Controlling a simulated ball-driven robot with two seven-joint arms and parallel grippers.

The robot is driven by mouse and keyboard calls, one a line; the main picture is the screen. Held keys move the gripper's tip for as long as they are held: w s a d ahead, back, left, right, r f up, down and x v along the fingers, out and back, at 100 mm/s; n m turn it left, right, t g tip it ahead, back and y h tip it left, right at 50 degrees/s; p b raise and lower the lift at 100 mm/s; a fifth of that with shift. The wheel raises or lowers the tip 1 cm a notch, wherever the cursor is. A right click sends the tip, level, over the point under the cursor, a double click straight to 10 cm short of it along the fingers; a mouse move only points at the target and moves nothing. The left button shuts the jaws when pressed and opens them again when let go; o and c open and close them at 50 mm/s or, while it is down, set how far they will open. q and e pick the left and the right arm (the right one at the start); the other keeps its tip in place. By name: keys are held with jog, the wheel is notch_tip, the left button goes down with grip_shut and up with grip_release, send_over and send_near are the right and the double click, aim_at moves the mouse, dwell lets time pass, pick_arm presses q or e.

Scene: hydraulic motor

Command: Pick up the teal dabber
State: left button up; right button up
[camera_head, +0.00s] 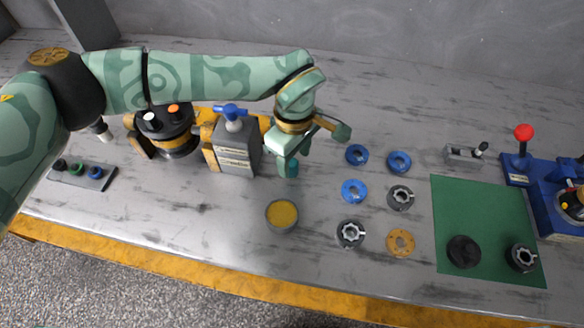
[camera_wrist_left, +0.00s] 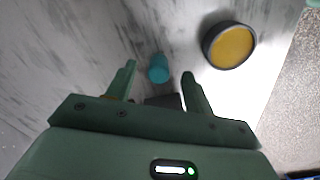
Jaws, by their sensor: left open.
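The teal dabber (camera_head: 293,170) is a small teal cylinder on the grey metal table, partly hidden by my left gripper in the head view. It also shows in the left wrist view (camera_wrist_left: 158,68), in the space between the two green fingers and beyond their tips. My left gripper (camera_head: 291,160) is open and points down over the dabber. No contact with the dabber is visible. My right gripper is not in view.
A round tin with a yellow top (camera_head: 282,215) stands close by. A grey block with a blue handle (camera_head: 234,150) stands left of the gripper. Several blue, black and orange rings lie to the right, before a green mat (camera_head: 480,215). A blue fixture (camera_head: 545,190) is at far right.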

aim_at(292, 163)
pick_arm(q)
jog(key=f, duration=0.2)
jog(key=f+b, duration=0.1)
jog(key=f, duration=0.1)
jog(key=shift+w+a+f, duration=0.1)
jog(key=shift+w+a, duration=0.15)
jog(key=c, duration=1.1)
